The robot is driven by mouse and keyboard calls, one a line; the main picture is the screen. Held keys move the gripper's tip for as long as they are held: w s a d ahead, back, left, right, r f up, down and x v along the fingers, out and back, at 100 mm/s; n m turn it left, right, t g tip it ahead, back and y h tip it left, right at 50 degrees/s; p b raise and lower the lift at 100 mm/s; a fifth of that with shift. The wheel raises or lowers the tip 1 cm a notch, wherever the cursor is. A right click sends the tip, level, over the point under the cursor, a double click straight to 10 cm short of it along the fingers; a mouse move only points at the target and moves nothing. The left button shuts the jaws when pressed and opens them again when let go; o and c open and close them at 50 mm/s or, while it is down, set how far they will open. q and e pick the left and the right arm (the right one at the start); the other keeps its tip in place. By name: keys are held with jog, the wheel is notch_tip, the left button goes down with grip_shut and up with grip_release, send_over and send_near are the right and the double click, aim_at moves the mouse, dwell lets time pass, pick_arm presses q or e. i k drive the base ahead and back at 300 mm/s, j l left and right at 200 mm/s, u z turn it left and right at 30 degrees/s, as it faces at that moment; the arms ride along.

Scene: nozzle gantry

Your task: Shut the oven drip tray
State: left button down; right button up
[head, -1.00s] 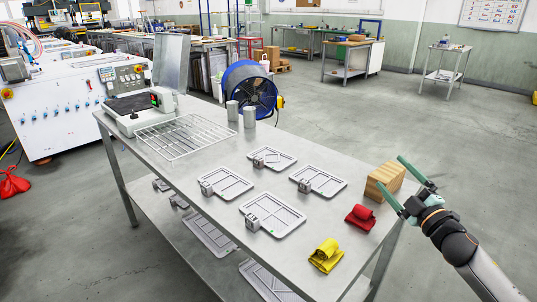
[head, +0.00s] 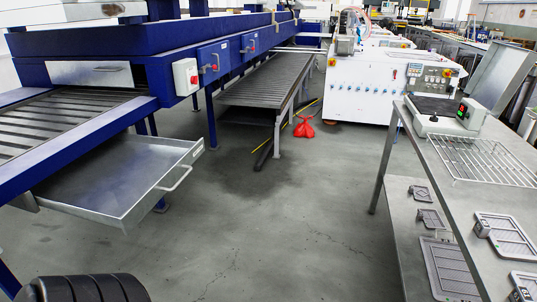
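The oven drip tray (head: 112,180) is a shallow grey metal tray pulled out from under the blue oven (head: 60,42) at the left of the head view. It stands open over the aisle, with a bar handle (head: 176,180) on its right-hand front wall. Its back part is hidden under the oven's conveyor (head: 60,122). Neither of my grippers is in view now, so nothing of mine is seen touching the tray.
A black ribbed object (head: 85,290) is cut off at the bottom left; I cannot tell what it is. A steel table (head: 420,180) with small trays and a wire rack stands at the right. The floor between (head: 290,230) is clear. A red bag (head: 304,127) lies further back.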

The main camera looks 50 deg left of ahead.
aim_at(115, 183)
jog(key=l+u, duration=0.1)
jog(key=u, duration=0.35)
jog(key=l+u, duration=0.1)
jog(key=u, duration=0.85)
